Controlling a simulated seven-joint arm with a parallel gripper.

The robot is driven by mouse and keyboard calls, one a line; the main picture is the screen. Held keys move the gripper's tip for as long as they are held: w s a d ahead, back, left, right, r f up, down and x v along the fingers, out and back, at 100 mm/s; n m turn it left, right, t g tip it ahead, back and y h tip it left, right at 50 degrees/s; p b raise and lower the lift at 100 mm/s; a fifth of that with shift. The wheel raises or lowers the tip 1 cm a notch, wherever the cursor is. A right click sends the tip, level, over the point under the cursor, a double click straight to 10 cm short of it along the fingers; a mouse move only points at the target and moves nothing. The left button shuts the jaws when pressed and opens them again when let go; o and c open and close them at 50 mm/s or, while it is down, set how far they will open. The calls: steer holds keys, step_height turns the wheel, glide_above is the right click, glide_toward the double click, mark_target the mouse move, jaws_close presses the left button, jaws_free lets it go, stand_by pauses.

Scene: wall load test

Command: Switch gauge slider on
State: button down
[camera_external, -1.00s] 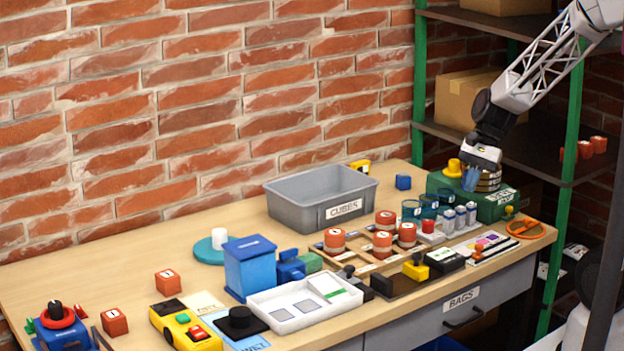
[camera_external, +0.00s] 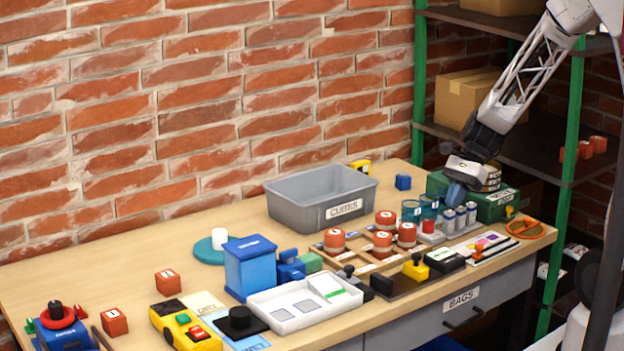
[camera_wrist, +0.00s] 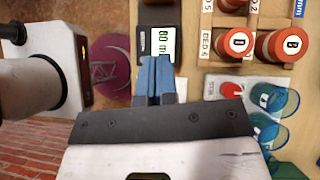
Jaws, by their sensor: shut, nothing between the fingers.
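My gripper (camera_external: 455,194) is shut with nothing between its blue fingers, low at the front left of the green box (camera_external: 490,207) in the external view. In the wrist view the fingertips (camera_wrist: 153,62) lie just below a small display panel (camera_wrist: 162,42) with digits and "mm" on it. A black part (camera_wrist: 160,14) adjoins the panel's upper side. I take the panel for part of the gauge; its slider is not clearly visible and its state cannot be told. I cannot tell whether the fingers touch the panel.
Blue cups (camera_external: 411,209) and small grey cylinders (camera_external: 460,218) stand close to the gripper. Red cylinders (camera_external: 385,220) sit in a wooden rack. A black block (camera_external: 444,259) and an orange ring (camera_external: 526,228) are near the front edge. A grey bin (camera_external: 300,205) stands behind.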

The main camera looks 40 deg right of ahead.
glide_toward(410, 266)
steer(key=f, duration=0.1)
steer(key=d+f, duration=0.1)
steer(key=f, duration=0.1)
steer(key=shift+s+d, duration=0.25)
steer(key=shift+d, duration=0.1)
steer(key=shift+s+a+f, duration=0.1)
steer(key=shift+s+a, duration=0.05)
steer(key=shift+a, duration=0.7)
steer(key=shift+s+a+f, duration=0.1)
steer(key=shift+s+a, duration=0.05)
steer(key=shift+a, duration=0.7)
steer(key=shift+a, duration=0.15)
steer(key=shift+a, duration=2.25)
steer(key=shift+d, duration=0.15)
steer(key=shift+w+d+r, duration=0.15)
steer(key=shift+d, duration=0.55)
steer(key=shift+w+d+r, duration=0.1)
steer(key=shift+d+r, duration=0.05)
steer(key=shift+d, duration=0.6)
steer(key=v, duration=1)
steer(key=shift+d, duration=0.4)
